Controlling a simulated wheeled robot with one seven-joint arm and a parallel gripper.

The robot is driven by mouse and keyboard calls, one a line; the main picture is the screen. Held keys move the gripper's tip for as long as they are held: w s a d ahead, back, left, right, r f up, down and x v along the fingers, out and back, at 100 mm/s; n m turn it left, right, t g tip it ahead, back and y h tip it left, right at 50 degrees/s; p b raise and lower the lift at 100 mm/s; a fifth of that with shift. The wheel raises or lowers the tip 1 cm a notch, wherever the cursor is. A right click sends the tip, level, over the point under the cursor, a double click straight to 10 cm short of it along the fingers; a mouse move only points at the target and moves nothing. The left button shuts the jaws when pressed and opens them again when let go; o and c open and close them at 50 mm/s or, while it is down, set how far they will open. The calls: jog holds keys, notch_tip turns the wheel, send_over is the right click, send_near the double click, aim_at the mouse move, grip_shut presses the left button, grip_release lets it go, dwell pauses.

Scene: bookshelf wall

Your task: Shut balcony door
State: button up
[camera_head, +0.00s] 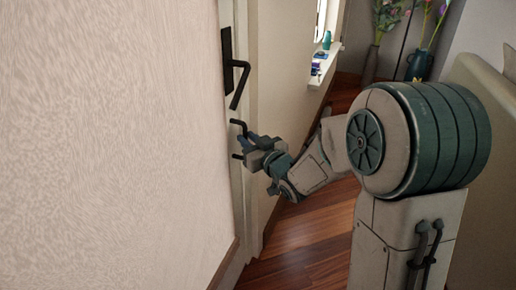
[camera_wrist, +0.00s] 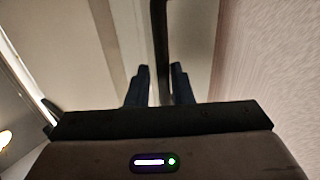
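The balcony door's pale edge (camera_head: 237,190) shows in the head view as a narrow upright strip beside a large beige wall surface. Its black lever handle (camera_head: 236,78) is on a dark plate, with the lever bent downward. I cannot tell how far the door stands open. My gripper (camera_head: 238,141) is just below the handle, close to the pale strip, with its two fingers apart. In the wrist view my gripper (camera_wrist: 160,85) shows a gap between the fingers. A dark vertical bar, likely the handle (camera_wrist: 160,40), lines up with that gap; contact is not clear.
A windowsill (camera_head: 324,66) with small objects lies beyond the door. Vases with flowers (camera_head: 418,64) stand at the back right. The wooden floor (camera_head: 305,240) is clear below my arm. A pale rounded piece of furniture (camera_head: 490,80) is at the right.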

jog(key=b+v, duration=0.6)
jog(key=v, duration=0.7)
jog(key=shift+s, duration=0.25)
jog(key=shift+d, duration=0.15)
